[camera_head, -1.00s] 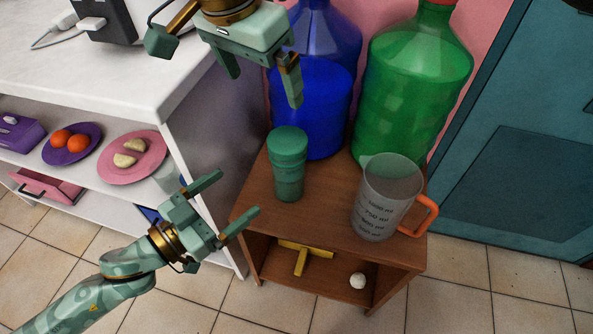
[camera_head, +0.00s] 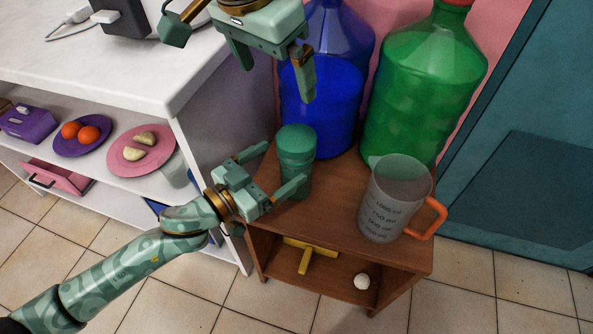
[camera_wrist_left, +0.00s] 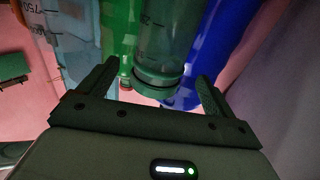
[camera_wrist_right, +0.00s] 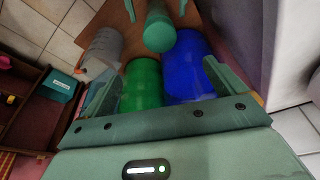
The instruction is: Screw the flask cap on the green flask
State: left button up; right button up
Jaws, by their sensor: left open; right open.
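The green flask (camera_head: 297,182) stands upright on the brown shelf top, with the flask cap (camera_head: 297,139) at its upper end. I cannot tell how tightly the cap sits. My left gripper (camera_head: 283,168) is open, with its fingers at the flask's near left side. In the left wrist view the flask (camera_wrist_left: 168,35) shows beyond and between the left fingertips (camera_wrist_left: 158,72), with no clear contact. My right gripper (camera_head: 273,82) is open and empty, above and left of the cap. In the right wrist view the cap (camera_wrist_right: 160,40) lies beyond the right fingertips (camera_wrist_right: 160,67).
A measuring jug (camera_head: 390,205) with an orange handle stands right of the flask. Large blue (camera_head: 322,110) and green (camera_head: 415,105) bottles stand close behind. A white counter (camera_head: 90,75) is at left. A yellow object (camera_head: 308,254) and a white ball (camera_head: 362,281) lie on the lower shelf.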

pick_arm(q)
jog(key=x, duration=0.7)
jog(key=shift+w+d, duration=0.1)
